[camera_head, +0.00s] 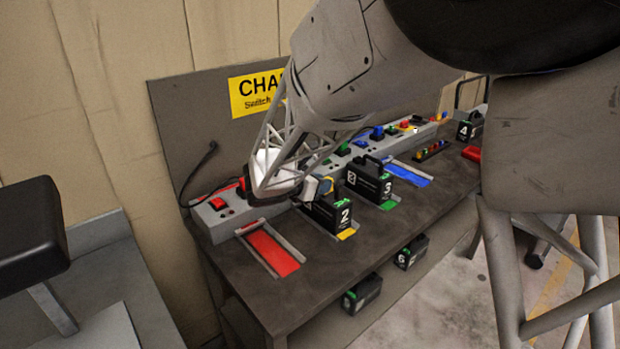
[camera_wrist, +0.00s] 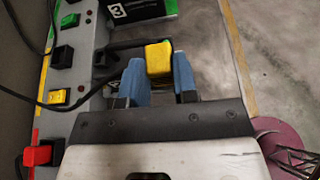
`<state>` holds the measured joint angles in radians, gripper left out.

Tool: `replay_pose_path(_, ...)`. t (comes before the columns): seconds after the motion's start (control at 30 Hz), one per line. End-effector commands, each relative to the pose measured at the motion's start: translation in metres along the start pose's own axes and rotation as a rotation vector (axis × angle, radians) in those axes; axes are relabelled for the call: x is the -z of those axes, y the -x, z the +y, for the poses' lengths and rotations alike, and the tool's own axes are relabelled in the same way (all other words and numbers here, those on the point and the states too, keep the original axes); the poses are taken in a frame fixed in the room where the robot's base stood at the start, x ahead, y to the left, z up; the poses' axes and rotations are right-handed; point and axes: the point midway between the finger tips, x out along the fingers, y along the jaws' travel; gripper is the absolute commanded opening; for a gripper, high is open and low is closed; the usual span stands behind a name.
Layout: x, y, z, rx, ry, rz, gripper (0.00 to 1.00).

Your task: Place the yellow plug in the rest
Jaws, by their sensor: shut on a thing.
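The yellow plug (camera_wrist: 158,58) is held between the blue fingertips of my gripper (camera_wrist: 160,80) in the wrist view. A dark cable runs from the plug's side toward the left. In the head view my gripper (camera_head: 322,186) is low over the bench's back half, just above battery 2 (camera_head: 328,212); the plug is mostly hidden there. A small dark rack (camera_head: 431,151) with several coloured pieces stands farther right on the bench. It may be the rest, but it is too small to tell.
Battery 3 (camera_head: 371,184) stands right of battery 2, and battery 4 (camera_head: 470,127) at the far right. A grey charger strip with coloured switches, including a yellow switch (camera_wrist: 57,97), runs along the back. The red bay (camera_head: 273,252) and blue bay (camera_head: 408,173) are empty.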

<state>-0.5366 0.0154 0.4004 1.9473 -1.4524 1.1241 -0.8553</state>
Motion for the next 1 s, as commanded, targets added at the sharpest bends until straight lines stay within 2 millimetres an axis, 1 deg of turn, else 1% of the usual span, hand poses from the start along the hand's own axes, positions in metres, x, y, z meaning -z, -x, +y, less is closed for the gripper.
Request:
replay_pose_path(0.17, -0.005, -0.005, 0.018, 0.001, -0.001, -0.001, 0.03)
replay_pose_path(0.27, -0.010, -0.010, 0.034, 0.001, -0.002, -0.003, 0.03)
replay_pose_path(0.57, -0.028, -0.031, 0.101, 0.002, -0.002, -0.007, 0.03)
replay_pose_path(0.7, -0.036, -0.042, 0.133, 0.002, -0.002, -0.009, 0.03)
replay_pose_path(1.0, -0.051, -0.068, 0.197, 0.003, -0.001, -0.014, 0.03)
